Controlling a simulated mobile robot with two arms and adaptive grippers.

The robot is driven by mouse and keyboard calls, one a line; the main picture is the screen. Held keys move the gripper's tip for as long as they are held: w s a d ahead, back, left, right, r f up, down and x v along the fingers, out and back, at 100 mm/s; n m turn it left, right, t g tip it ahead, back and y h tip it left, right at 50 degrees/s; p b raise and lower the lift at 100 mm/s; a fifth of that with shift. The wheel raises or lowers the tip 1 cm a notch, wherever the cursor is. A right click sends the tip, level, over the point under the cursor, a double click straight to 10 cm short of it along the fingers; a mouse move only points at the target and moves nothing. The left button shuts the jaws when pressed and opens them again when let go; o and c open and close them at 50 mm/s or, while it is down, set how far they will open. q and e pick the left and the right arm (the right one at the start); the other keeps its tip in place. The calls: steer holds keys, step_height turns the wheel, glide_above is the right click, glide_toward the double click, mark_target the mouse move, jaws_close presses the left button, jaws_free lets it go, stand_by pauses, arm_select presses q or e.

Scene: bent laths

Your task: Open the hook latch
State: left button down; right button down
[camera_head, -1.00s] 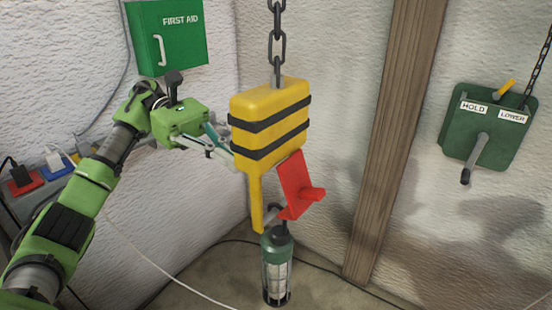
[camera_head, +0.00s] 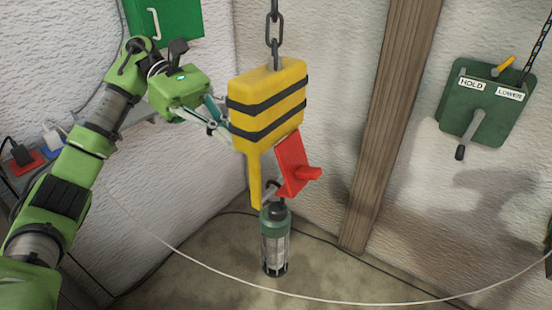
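A yellow hook block (camera_head: 262,90) with two black bands hangs from a chain. Its yellow shank (camera_head: 254,180) runs down to a grey hook (camera_head: 271,190). A red latch (camera_head: 293,165) with a tab sticking out to the right slants below the block's right side, its lower end close to the hook. A green caged lamp (camera_head: 275,240) hangs upright beneath the hook. My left gripper (camera_head: 226,133) is at the block's left side, its fingertips partly hidden or too close to the block to tell their gap or contact. My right gripper is not in view.
A green box with a crank (camera_head: 487,100), marked HOLD and LOWER, is on the right wall beside a wooden post (camera_head: 390,120). A green first-aid cabinet (camera_head: 165,20) is at top left. Plugs (camera_head: 25,155) sit at far left. A white cable (camera_head: 330,300) arcs across the front.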

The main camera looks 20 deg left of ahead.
mark_target(297, 182)
arm_select(q)
steer(key=s+d+p, duration=0.1)
steer(key=d, duration=0.1)
steer(key=s+d+p, duration=0.1)
steer(key=d, duration=0.2)
steer(key=s+d+f+p, duration=0.1)
steer(key=d+p, duration=0.1)
steer(key=d, duration=0.1)
steer(key=shift+s+d, duration=0.15)
steer(key=shift+d, duration=0.25)
